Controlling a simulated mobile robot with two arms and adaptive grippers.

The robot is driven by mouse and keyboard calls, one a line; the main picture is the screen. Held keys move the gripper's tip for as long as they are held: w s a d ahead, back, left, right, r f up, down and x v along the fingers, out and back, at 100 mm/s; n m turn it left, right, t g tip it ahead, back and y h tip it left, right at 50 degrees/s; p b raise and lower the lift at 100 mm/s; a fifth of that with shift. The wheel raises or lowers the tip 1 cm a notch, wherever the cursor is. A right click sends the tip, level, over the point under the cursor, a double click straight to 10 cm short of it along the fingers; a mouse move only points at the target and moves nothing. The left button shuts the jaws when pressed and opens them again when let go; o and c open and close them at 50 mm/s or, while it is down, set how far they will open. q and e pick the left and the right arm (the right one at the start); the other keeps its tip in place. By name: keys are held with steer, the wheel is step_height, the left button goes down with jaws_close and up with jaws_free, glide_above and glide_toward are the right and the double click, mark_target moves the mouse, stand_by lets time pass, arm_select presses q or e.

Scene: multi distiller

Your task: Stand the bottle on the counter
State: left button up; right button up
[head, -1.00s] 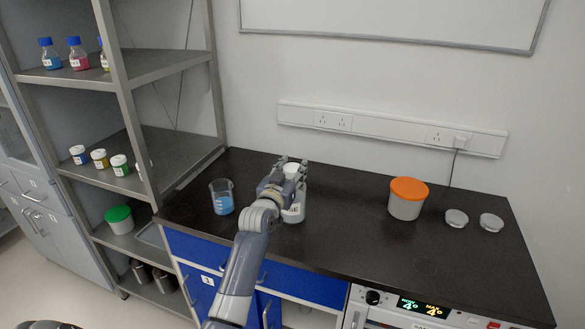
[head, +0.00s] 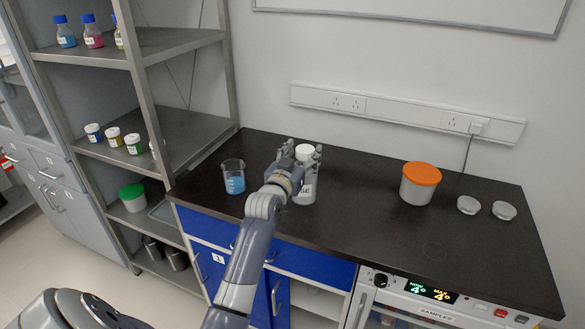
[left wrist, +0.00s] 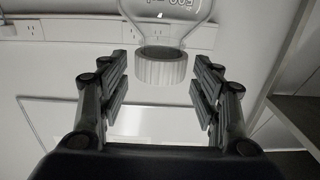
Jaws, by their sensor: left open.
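The bottle (head: 308,188) is clear with a white cap (head: 305,152) and a partly hidden label. It stands upright on the dark counter (head: 375,219). My left gripper (head: 302,150) is open, with its fingers at the bottle's upper part, one on each side of the cap in the picture. In the left wrist view the ribbed cap (left wrist: 160,68) and the bottle's shoulder (left wrist: 165,22) appear beyond and between the open fingers, with gaps on both sides. My gripper and wrist hide the bottle's left side. My right gripper is not in view.
A beaker of blue liquid (head: 233,177) stands close to the left of my gripper. An orange-lidded tub (head: 420,183) and two small dishes (head: 468,205) stand to the right. A metal shelf (head: 180,136) borders the counter's left. The middle of the counter is clear.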

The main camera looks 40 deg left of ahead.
arm_select(q)
steer(key=b+v, duration=0.1)
steer(key=v, duration=0.8)
steer(key=shift+s, duration=0.35)
steer(key=shift+d, duration=0.1)
